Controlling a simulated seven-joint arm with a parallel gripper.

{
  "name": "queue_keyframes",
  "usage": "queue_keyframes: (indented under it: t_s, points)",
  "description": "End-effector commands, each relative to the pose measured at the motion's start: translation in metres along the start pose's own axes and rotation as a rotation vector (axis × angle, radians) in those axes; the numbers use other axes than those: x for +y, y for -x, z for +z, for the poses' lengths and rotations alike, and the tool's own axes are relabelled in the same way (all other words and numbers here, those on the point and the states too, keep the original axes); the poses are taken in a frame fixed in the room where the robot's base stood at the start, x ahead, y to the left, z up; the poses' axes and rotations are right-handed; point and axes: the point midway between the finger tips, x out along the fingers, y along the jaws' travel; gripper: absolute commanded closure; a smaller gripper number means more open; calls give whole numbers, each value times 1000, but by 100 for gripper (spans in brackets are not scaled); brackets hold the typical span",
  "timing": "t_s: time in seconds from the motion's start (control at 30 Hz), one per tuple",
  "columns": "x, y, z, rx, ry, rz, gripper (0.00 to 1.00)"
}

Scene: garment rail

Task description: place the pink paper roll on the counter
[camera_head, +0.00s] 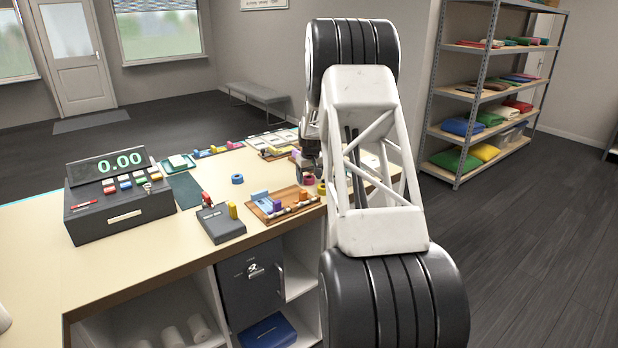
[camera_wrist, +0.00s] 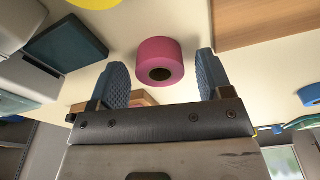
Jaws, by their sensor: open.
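The pink paper roll (camera_head: 308,179) rests on the counter (camera_head: 110,270), just below my gripper (camera_head: 309,170) in the head view. In the wrist view the pink paper roll (camera_wrist: 160,60) lies between and slightly past the fingertips of my gripper (camera_wrist: 162,66), with its dark core hole facing the camera. The fingers are apart, with a visible gap on each side of the roll, so the gripper is open and empty. In the head view my arm hides part of the counter's right side.
A yellow roll (camera_head: 321,188) is close by the pink one, and a blue roll (camera_head: 237,179) is further left. A wooden tray (camera_head: 262,215) with small items, a card terminal (camera_head: 220,224) and a cash register (camera_head: 120,214) stand on the counter. Bare counter lies front left.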

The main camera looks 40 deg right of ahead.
Motion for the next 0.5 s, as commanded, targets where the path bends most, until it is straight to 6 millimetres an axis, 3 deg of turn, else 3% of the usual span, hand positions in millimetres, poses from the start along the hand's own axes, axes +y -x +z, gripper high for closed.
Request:
queue_keyframes:
  t_s: [0.27, 0.5]
  points:
    - [0, 24, 0, 2, 0, 1, 27]
    - [0, 60, 0, 2, 0, 1, 27]
